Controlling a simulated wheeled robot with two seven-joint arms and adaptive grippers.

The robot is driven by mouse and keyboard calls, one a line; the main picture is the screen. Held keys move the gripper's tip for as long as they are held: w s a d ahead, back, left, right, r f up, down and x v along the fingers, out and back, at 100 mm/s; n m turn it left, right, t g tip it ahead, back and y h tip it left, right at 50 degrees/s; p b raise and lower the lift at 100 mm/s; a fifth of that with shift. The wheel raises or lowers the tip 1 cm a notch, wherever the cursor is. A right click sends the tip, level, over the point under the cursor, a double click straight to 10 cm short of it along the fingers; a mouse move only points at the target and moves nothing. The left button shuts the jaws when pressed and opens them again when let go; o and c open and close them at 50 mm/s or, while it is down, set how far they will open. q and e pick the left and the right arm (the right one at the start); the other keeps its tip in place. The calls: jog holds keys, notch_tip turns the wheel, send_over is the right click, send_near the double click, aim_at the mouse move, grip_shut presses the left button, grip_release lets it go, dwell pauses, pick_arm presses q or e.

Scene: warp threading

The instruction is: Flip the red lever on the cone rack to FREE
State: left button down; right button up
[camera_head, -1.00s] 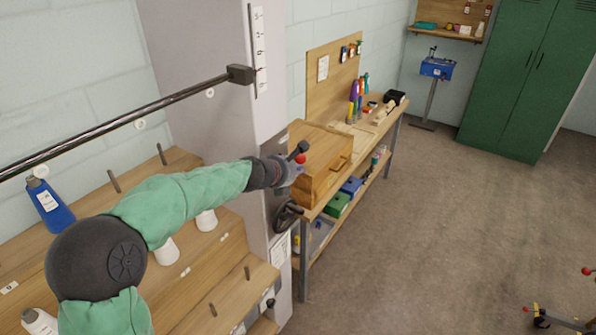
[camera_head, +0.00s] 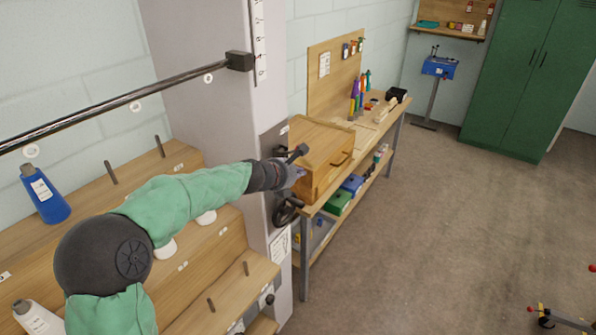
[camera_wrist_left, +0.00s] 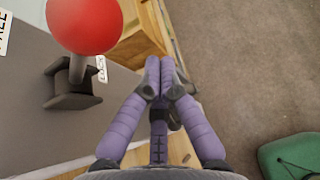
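The lever's red ball knob (camera_wrist_left: 84,25) is large at the upper left of the left wrist view, on a short shaft above a black base (camera_wrist_left: 72,90). Part of a FREE label (camera_wrist_left: 5,32) shows at the left edge and a LOCK label (camera_wrist_left: 101,68) to the right of the shaft. My left gripper (camera_wrist_left: 165,68) has its purple fingertips together, to the right of the knob and apart from it in the picture. In the head view the left gripper (camera_head: 293,174) is by the rack's upright post, and the red knob is hidden. My right gripper is out of view.
A wooden box (camera_head: 325,150) on the workbench is just beyond the gripper. A black handwheel (camera_head: 286,211) is below it on the post (camera_head: 240,110). A dark bar (camera_head: 130,103) runs above my left arm. The floor at right is mostly clear.

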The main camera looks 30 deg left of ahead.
pick_arm(q)
jog(key=p+v, duration=0.2)
jog(key=v, duration=0.8)
jog(key=shift+r, duration=0.15)
jog(key=shift+w+d, duration=0.1)
jog(key=shift+w, duration=0.05)
jog(key=s+d+f+m+g, duration=0.15)
jog(key=d+f+m, duration=0.3)
jog(key=f, duration=0.55)
jog(key=s+d+f+m+g, duration=0.1)
jog(key=d+f+m+g, duration=0.3)
jog(key=f, duration=0.6)
jog(key=s+d+f+m+g, duration=0.1)
jog(key=s+d+f+m, duration=0.1)
jog(key=f+m, duration=0.6)
jog(key=s+d+f+m+g+h, duration=0.1)
jog(key=s+d+f+m+g, duration=0.1)
jog(key=s+d+f+m, duration=0.6)
jog(key=s+d+f+m+g+h, duration=0.2)
jog(key=s+d+f+m, duration=0.6)
jog(key=s+f, duration=0.4)
jog(key=shift+d+f+g, duration=0.2)
jog(key=shift+g, duration=0.35)
